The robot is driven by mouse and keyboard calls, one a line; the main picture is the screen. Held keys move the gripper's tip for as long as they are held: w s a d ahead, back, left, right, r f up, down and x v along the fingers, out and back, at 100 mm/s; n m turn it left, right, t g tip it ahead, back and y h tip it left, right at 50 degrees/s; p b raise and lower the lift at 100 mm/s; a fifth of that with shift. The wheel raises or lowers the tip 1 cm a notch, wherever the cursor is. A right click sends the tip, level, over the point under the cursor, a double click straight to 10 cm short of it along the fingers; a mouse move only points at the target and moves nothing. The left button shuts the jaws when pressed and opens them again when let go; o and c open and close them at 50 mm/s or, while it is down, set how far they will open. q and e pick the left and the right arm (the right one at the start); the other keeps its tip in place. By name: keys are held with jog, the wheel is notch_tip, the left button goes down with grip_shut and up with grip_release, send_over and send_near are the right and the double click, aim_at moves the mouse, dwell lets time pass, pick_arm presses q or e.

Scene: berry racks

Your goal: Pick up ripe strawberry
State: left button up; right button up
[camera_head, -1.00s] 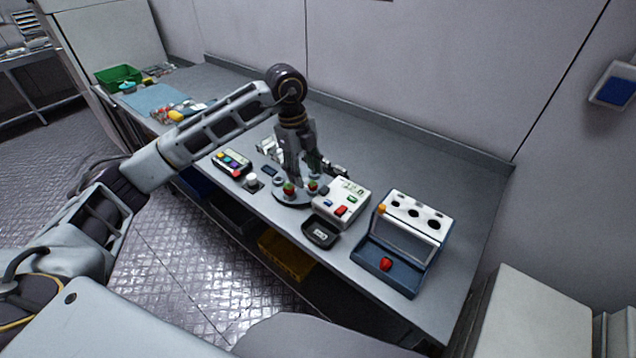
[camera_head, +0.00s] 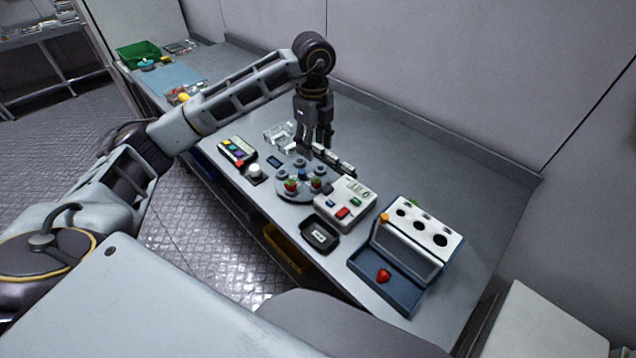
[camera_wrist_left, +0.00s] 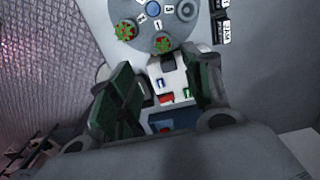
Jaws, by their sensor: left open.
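Two red strawberries with green tops, the left one (camera_head: 291,186) and the right one (camera_head: 317,184), sit at the near edge of a round grey plate (camera_head: 305,197). They also show in the left wrist view, one at the upper left (camera_wrist_left: 127,30) and one nearer the middle (camera_wrist_left: 163,44). Another red strawberry (camera_head: 384,275) lies in the blue tray of the rack (camera_head: 402,292). My left gripper (camera_head: 315,149) points down above the far side of the plate, open and empty. Its dark fingers stand wide apart in the left wrist view (camera_wrist_left: 160,95). My right gripper is out of view.
A white box with coloured buttons (camera_head: 345,203) stands right of the plate, with a small black tray (camera_head: 320,236) before it. A keypad (camera_head: 237,151) lies to the left. A white panel with holes (camera_head: 424,224) tops the rack.

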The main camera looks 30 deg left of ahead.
pick_arm(q)
send_over(316, 180)
jog(key=f, duration=0.7)
jog(key=shift+s+f+p, duration=0.2)
jog(key=shift+s+p, duration=0.1)
jog(key=shift+p, duration=0.05)
jog(key=shift+f, duration=1.15)
jog(key=f, duration=0.1)
jog(key=f+p, duration=0.1)
jog(key=f, duration=0.2)
jog(key=shift+w+d, duration=0.15)
jog(key=shift+w, duration=0.1)
jog(key=shift+f, duration=0.1)
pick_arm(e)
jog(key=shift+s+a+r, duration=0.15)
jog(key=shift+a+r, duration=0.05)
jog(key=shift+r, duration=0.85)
